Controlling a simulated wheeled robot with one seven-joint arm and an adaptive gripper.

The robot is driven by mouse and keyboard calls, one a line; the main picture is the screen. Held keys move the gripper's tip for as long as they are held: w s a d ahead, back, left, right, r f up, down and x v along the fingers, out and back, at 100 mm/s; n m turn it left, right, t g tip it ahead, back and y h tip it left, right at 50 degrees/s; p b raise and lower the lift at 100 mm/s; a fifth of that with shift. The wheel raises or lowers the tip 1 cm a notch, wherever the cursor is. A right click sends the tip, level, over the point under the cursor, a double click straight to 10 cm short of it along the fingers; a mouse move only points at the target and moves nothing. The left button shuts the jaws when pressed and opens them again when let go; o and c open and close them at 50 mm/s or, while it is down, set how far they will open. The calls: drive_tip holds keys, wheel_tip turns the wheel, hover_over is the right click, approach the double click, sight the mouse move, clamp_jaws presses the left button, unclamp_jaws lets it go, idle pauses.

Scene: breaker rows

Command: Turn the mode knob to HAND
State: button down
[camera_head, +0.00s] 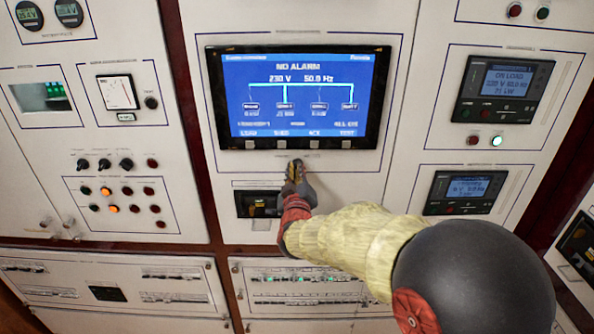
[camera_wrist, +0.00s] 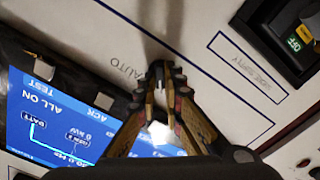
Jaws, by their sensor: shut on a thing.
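My gripper (camera_head: 294,168) is at the white panel just below the large screen. In the wrist view its two fingers (camera_wrist: 158,82) come together at the panel and are shut on the mode knob (camera_wrist: 157,72), a small part of which shows between the fingertips. The word AUTO (camera_wrist: 122,68) is printed on the panel beside the fingertips. The HAND label is not readable in either view. The knob's pointer direction cannot be made out, and in the head view my gripper hides the knob.
The blue screen (camera_head: 298,97) reads NO ALARM, with several grey buttons along its lower edge. A black breaker with a green OFF mark (camera_wrist: 294,44) sits in a cutout close to my gripper. Small knobs and lamps (camera_head: 108,190) fill the left panel; two displays (camera_head: 507,88) are at right.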

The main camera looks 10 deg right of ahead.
drive_tip(key=c, duration=1.9)
unclamp_jaws()
drive_tip(key=shift+s, duration=0.1)
drive_tip(key=v, duration=1.1)
drive_tip(key=shift+s+a, duration=0.15)
drive_tip(key=shift+s, duration=0.25)
